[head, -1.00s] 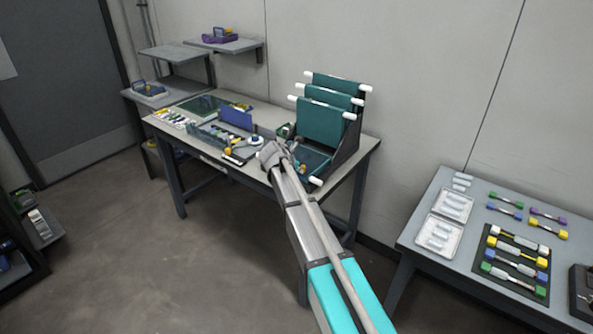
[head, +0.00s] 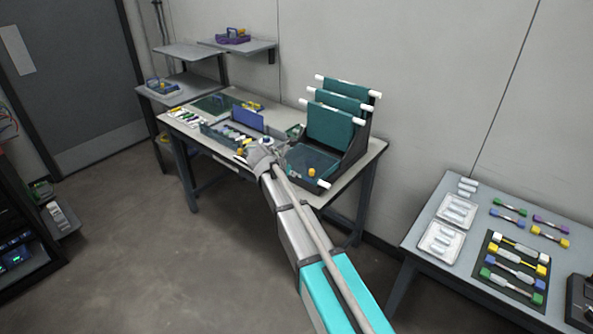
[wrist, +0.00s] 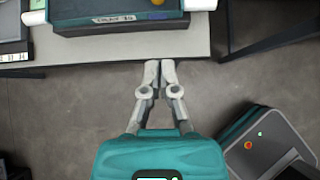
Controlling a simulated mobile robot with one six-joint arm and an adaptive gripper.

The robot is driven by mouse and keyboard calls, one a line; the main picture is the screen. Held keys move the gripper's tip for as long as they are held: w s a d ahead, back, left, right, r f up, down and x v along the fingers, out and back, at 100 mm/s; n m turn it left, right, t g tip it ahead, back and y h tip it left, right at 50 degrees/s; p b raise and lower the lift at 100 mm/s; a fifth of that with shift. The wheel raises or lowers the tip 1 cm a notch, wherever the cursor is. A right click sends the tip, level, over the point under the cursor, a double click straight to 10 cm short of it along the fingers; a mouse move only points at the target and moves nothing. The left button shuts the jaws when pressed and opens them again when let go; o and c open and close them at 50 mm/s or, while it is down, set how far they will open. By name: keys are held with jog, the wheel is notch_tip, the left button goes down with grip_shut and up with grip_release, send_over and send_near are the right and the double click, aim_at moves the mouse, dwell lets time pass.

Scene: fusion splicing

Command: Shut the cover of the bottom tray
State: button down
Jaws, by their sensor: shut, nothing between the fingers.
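The tray stand (head: 358,150) is on the workbench in the head view, with several teal trays tilted up one behind another, such as the front one (head: 330,125). The bottom tray (head: 314,160) lies low and flat, with an orange knob-like piece (head: 311,172) near its front right.
The bench (head: 345,178) also holds an open blue case (head: 246,118), a green mat (head: 214,104) and small coloured parts on the left. A second table (head: 420,225) with trays and coloured pieces is at the right. Open floor lies in front of the bench.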

jog(key=shift+p+v, duration=0.5)
jog(key=shift+v, duration=0.6)
jog(key=s+d+f+m+g+y, duration=0.1)
jog(key=s+d+m+g+y, duration=0.1)
jog(key=s+d+m, duration=0.3)
jog(key=s+d+f+m+g+y, duration=0.2)
jog(key=s+d+m, duration=0.4)
jog(key=s+m, duration=0.7)
jog(key=s+d+f+m+g+y, duration=0.2)
jog(key=s+d+m, duration=0.4)
jog(key=s+m, duration=0.3)
jog(key=shift+s+f+m+g, duration=0.2)
jog(key=shift+s+m+g, duration=0.2)
jog(key=shift+s, duration=0.4)
